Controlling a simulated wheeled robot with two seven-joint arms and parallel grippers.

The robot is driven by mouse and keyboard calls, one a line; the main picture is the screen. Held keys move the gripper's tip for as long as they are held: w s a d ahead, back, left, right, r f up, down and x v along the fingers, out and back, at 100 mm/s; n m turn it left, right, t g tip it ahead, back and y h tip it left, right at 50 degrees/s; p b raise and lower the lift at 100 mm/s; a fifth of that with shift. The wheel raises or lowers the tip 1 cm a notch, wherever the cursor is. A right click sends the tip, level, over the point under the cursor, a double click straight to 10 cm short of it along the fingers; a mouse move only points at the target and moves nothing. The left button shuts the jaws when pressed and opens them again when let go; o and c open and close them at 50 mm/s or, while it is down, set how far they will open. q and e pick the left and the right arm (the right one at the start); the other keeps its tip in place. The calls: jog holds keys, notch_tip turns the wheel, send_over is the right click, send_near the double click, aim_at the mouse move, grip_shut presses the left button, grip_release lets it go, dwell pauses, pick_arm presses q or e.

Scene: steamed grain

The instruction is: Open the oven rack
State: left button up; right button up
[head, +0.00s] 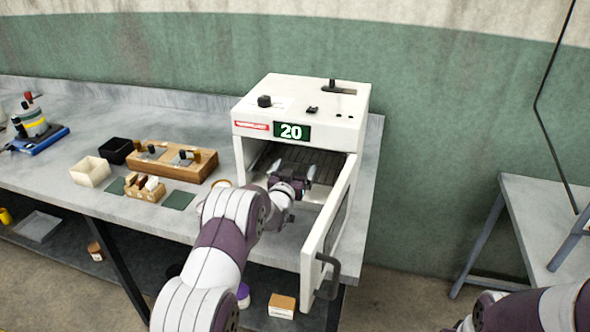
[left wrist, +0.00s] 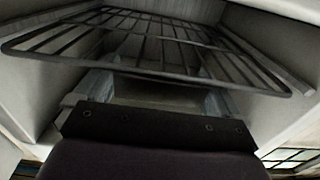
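The white oven (head: 302,104) stands on the grey bench, and its door (head: 329,228) is swung open to the right. Inside is a dark wire rack (head: 263,160); in the left wrist view the rack (left wrist: 165,42) spans the upper part of the chamber. My left gripper (head: 291,171) is at the oven mouth, its two fingers apart and pointing inward. In the left wrist view the fingers (left wrist: 157,92) appear below the rack's front bar with nothing between them. Contact with the rack cannot be told. Only part of my right arm shows, at the lower right of the head view.
The open door with its dark handle (head: 327,275) stands close to the right of my left arm. A wooden block with weights (head: 170,162), a white box (head: 90,171) and a black box (head: 116,150) are on the bench to the left. Another table (head: 545,225) is at right.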

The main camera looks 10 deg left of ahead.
pick_arm(q)
jog(key=c, duration=1)
jog(key=s, duration=1.1)
jog(key=s+p, duration=0.1)
jog(key=s, duration=0.5)
jog(key=shift+s+a, duration=0.1)
jog(key=shift+a, duration=0.2)
jog(key=shift+c, duration=0.2)
jog(key=o, duration=1.2)
jog(key=s+b, duration=0.1)
jog(key=s, duration=0.5)
jog(key=s+b, duration=0.1)
jog(key=s, duration=0.5)
jog(key=shift+s+a, duration=0.2)
jog(key=shift+s, duration=0.15)
